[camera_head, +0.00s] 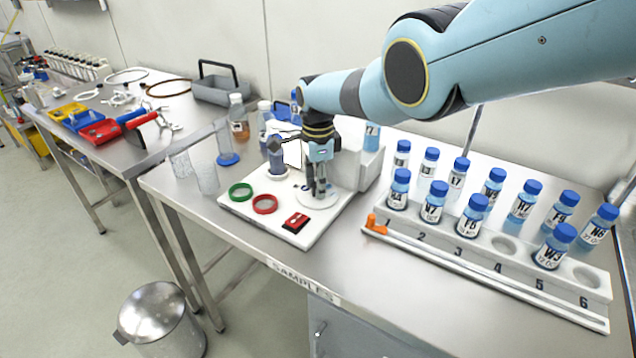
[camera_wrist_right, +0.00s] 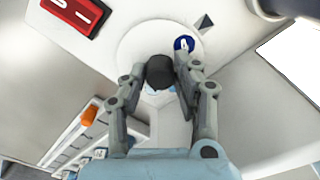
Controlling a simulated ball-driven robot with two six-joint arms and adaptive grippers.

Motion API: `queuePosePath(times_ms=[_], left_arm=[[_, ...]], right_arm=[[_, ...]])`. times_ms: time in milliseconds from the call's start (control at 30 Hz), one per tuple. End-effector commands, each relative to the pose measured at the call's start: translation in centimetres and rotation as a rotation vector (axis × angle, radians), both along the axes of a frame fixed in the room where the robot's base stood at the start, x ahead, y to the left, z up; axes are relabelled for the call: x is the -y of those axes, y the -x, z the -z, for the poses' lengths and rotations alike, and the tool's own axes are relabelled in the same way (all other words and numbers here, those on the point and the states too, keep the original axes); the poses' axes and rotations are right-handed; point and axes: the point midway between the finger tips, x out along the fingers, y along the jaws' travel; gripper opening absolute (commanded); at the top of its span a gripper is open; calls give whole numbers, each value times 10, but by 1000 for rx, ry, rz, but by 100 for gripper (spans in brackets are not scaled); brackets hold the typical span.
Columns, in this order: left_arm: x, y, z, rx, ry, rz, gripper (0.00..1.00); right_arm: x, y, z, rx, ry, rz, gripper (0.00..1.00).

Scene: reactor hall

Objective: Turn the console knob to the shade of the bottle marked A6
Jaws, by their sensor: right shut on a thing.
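The console (camera_head: 330,205) is a white board on the steel table. Its round white dial plate (camera_wrist_right: 135,45) carries a dark knob (camera_wrist_right: 160,72) and a blue round mark (camera_wrist_right: 184,44); a dark triangle (camera_wrist_right: 204,23) is printed beside the plate. My right gripper (camera_head: 318,192) points down over the dial, shut on the knob; it also shows in the wrist view (camera_wrist_right: 158,82). It hides much of the dial in the head view. Blue-capped bottles (camera_head: 432,205) of blue liquid stand in and behind a numbered rack (camera_head: 430,248). I cannot clearly read A6 on any label. My left gripper is out of view.
Green (camera_head: 241,192) and red (camera_head: 265,204) rings and a red switch (camera_head: 296,222) lie on the console. Clear beakers (camera_head: 207,178) stand to its left. An orange clip (camera_head: 376,224) sits at the rack's left end. The table's front strip is clear.

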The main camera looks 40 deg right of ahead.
Motion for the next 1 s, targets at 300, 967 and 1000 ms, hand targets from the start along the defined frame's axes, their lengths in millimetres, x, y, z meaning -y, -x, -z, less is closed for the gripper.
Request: queuePosePath(times_ms=[300, 967, 1000], left_arm=[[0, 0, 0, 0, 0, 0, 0], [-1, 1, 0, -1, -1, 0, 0], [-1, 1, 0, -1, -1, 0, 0]], right_arm=[[0, -2, -1, 5, 0, 1, 0], [1, -2, -8, 4, 0, 1, 52], [1, -2, -11, 4, 0, 2, 52]])
